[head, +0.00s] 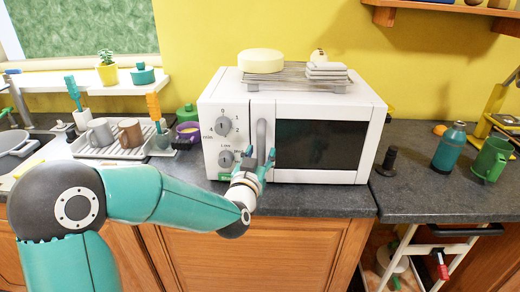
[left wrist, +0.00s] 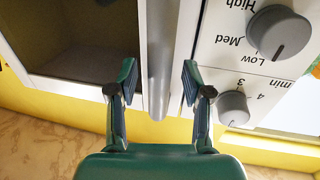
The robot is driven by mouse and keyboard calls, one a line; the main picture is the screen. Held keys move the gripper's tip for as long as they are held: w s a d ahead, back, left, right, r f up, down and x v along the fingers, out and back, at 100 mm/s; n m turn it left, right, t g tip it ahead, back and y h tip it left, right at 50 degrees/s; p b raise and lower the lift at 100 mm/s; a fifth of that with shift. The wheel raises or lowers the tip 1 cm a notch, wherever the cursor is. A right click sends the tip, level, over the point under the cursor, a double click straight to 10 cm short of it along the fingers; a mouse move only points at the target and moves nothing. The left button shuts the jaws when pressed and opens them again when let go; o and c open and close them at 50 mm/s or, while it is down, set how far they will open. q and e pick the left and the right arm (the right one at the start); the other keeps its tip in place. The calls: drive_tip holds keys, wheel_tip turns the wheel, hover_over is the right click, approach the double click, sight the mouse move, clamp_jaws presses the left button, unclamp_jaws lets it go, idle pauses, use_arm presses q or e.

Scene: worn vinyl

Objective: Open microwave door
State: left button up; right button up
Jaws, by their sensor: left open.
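The white microwave (head: 381,105) stands on the counter, with a dark window in its front and dials on the left panel. Its door (head: 320,177) looks shut. The upright grey handle (head: 261,135) is at the door's left edge. My left gripper (head: 259,162) is open at the lower part of the handle. In the left wrist view, which is upside down, the handle (left wrist: 160,60) runs between the spread fingers (left wrist: 159,82) with a gap on both sides. How deep it sits between them is hard to tell. My right gripper is out of view.
A wire rack on the microwave carries a pale yellow round block (head: 260,61) and stacked grey pieces (head: 326,70). A dish rack with mugs (head: 130,133) stands left.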

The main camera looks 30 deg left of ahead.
use_arm(q)
drive_tip(key=shift+w+a, duration=0.2)
drive_tip(key=shift+w, duration=0.3)
clamp_jaws()
